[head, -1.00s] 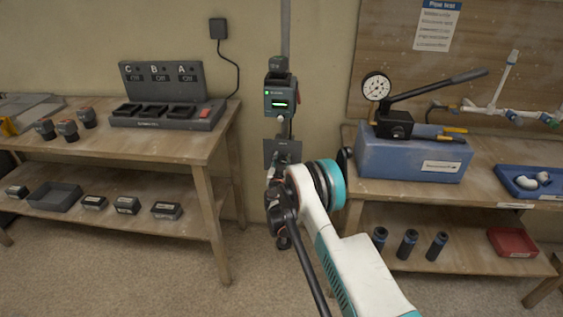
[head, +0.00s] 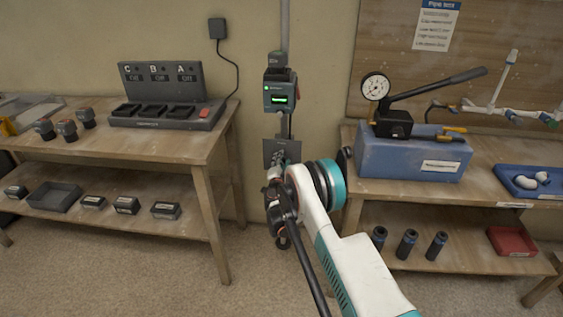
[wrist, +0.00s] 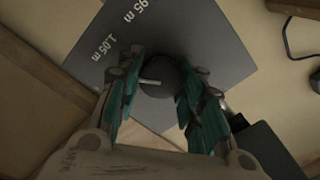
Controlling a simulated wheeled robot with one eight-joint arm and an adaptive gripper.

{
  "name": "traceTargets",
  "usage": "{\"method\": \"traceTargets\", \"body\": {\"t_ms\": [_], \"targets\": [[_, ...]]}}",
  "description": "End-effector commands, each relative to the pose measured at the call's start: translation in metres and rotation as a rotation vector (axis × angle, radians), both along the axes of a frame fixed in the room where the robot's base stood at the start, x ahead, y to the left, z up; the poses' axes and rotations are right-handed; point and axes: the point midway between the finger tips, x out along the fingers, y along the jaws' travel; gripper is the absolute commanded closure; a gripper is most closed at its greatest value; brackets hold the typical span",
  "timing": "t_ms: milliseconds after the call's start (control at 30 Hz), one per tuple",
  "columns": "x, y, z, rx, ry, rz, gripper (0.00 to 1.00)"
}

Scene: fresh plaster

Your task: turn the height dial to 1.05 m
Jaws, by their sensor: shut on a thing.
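The height dial (wrist: 158,76) is a dark round knob with a pale pointer line on a grey plate (wrist: 190,35). The pointer lies toward the left in the wrist view. The label "1.05 m" (wrist: 104,48) is up and left of the knob, with a label ending "95 m" above it. My gripper (wrist: 157,98) has its teal fingers on both sides of the knob and is shut on it. In the head view the plate (head: 270,152) is on the post, and my wrist hides the dial. A device with a green-lit display (head: 281,98) is above it on the post.
The left bench (head: 190,147) carries a three-slot charger (head: 165,115) and dark tools. The right bench (head: 400,192) carries a blue box with a gauge pump (head: 415,160). My arm extends between the benches.

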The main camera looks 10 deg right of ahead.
Motion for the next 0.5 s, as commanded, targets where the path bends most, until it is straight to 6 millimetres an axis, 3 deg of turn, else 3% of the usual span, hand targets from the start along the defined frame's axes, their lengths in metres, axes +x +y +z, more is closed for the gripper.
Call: {"method": "traceTargets", "body": {"t_ms": [500], "targets": [[-0.0007,0.0001,-0.0016,0.124,-0.039,-0.001,0.89]]}}
